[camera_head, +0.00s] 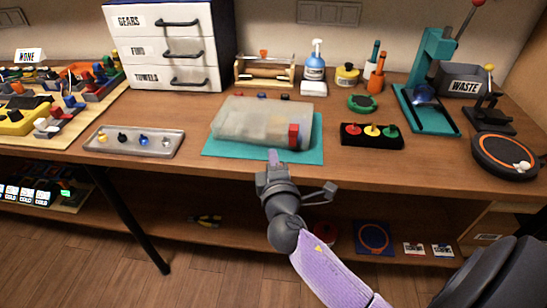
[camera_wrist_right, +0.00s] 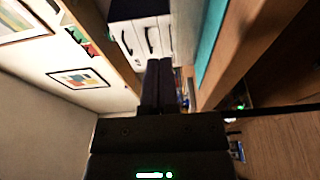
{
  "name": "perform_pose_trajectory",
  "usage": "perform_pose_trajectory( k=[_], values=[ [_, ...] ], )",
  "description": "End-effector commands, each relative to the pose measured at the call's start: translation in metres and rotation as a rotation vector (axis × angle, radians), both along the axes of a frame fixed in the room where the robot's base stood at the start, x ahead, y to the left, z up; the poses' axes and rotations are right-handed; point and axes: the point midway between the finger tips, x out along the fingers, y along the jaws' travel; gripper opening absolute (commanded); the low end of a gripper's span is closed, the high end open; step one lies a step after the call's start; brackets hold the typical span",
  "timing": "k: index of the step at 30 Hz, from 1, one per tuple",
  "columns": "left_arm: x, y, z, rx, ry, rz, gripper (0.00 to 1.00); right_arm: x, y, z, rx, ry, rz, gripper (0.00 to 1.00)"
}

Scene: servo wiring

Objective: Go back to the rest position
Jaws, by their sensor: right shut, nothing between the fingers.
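My right gripper (camera_head: 274,156) is in front of the workbench's front edge, below the teal mat (camera_head: 262,154) in the head view. It is shut and empty. In the right wrist view its two dark fingers (camera_wrist_right: 159,80) lie side by side with nothing between them. A translucent grey case (camera_head: 255,122) with a red block (camera_head: 293,136) at its right end lies on the mat, apart from the gripper as far as I can tell. My left gripper is not in view.
A metal tray (camera_head: 134,141) and a black holder with coloured knobs (camera_head: 371,134) flank the mat. A white drawer unit (camera_head: 165,49) stands behind. A teal press (camera_head: 432,75) and a round black device (camera_head: 507,155) are at the right. A lower shelf (camera_head: 180,205) runs below the bench.

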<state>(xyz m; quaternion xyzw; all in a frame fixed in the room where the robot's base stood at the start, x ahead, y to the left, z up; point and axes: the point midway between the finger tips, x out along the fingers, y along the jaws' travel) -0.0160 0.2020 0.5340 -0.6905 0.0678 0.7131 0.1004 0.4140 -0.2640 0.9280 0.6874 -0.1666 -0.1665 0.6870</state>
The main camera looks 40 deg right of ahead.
Motion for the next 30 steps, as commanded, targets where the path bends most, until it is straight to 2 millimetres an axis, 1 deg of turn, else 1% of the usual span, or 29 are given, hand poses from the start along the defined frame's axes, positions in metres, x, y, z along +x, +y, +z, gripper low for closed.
perform_pose_trajectory(
  k=[3, 14, 16, 17, 19, 20, 21, 23, 24, 26, 27, 29, 30],
  values=[
    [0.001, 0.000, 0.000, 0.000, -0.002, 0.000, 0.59, -0.004, 0.002, 0.000, 0.000, 0.000, -0.001, 0.00],
    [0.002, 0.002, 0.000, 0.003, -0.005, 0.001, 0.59, -0.003, 0.002, 0.000, -0.001, 0.000, -0.001, 0.00],
    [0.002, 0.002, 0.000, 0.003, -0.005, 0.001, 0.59, -0.004, 0.002, -0.004, 0.007, 0.010, 0.002, 0.00],
    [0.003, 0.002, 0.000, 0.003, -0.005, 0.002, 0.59, -0.004, 0.003, -0.012, 0.020, 0.026, 0.006, 0.00],
    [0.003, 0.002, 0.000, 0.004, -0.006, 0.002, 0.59, -0.008, 0.006, -0.047, 0.086, 0.104, 0.023, 0.00],
    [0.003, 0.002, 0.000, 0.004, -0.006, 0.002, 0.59, -0.012, 0.008, -0.069, 0.132, 0.153, 0.033, 0.00],
    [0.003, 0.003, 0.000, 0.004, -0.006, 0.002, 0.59, -0.021, 0.012, -0.104, 0.204, 0.229, 0.040, 0.00],
    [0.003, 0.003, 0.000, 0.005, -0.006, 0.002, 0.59, -0.044, 0.018, -0.162, 0.332, 0.355, 0.039, 0.00],
    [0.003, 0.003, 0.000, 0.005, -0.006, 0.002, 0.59, -0.065, 0.024, -0.199, 0.426, 0.439, 0.026, 0.00],
    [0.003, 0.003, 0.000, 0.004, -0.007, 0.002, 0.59, -0.104, 0.032, -0.250, 0.566, 0.558, -0.012, 0.00],
    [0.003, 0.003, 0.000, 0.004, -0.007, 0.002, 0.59, -0.135, 0.037, -0.281, 0.657, 0.632, -0.052, 0.00],
    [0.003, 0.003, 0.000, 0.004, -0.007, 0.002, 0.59, -0.186, 0.044, -0.320, 0.791, 0.734, -0.131, 0.00],
    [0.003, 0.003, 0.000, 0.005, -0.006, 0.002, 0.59, -0.222, 0.048, -0.342, 0.875, 0.796, -0.198, 0.00]
  ],
)
